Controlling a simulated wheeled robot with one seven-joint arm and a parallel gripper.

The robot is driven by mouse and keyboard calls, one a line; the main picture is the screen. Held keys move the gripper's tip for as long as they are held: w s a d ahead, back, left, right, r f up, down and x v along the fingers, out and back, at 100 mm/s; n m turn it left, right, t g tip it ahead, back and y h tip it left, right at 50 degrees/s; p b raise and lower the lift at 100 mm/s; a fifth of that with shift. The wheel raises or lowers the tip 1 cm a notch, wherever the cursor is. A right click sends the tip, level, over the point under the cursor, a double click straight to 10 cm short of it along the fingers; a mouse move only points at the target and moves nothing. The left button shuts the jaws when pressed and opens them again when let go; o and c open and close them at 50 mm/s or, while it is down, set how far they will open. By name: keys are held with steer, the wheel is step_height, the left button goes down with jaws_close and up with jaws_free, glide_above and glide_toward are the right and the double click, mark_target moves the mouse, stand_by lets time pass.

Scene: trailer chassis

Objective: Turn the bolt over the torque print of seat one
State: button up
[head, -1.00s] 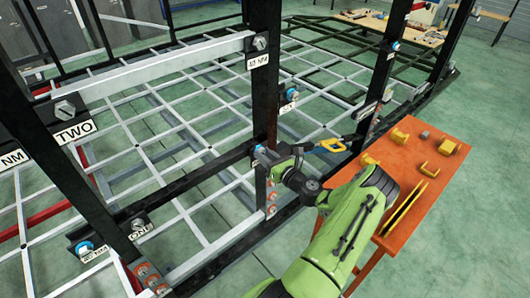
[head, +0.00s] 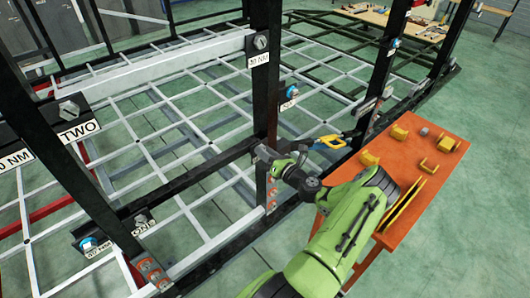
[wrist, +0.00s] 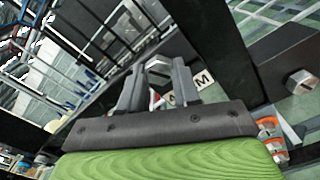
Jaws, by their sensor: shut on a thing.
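My gripper (head: 264,154) is at the dark post at the right end of seat one's dark beam (head: 190,178). In the wrist view my fingers (wrist: 157,84) are shut on a grey hex bolt head (wrist: 158,67). A white print (wrist: 201,80) shows behind the right finger; only an "M" is readable and the rest is hidden. In the head view my gripper hides this bolt and print. The ONE label (head: 142,230) sits near the beam's left end, beside a grey bolt (head: 140,220).
A bolt with a blue ring (head: 88,245) sits above an NM print (head: 98,253) at lower left. The TWO label (head: 77,134) is on the upper bar. An orange table (head: 400,190) with yellow parts stands right of my arm. Another hex bolt (wrist: 301,82) shows at the right in the wrist view.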

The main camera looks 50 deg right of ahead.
steer(key=shift+s+f, duration=0.1)
steer(key=shift+f, duration=0.15)
steer(key=o, duration=0.8)
steer(key=shift+c, duration=0.2)
steer(key=o, duration=0.3)
steer(key=shift+s+r, duration=0.15)
steer(key=shift+r, duration=0.05)
steer(key=b+v, duration=0.2)
steer(key=v, duration=1.3)
steer(key=shift+s, duration=0.3)
steer(key=shift+a, duration=0.1)
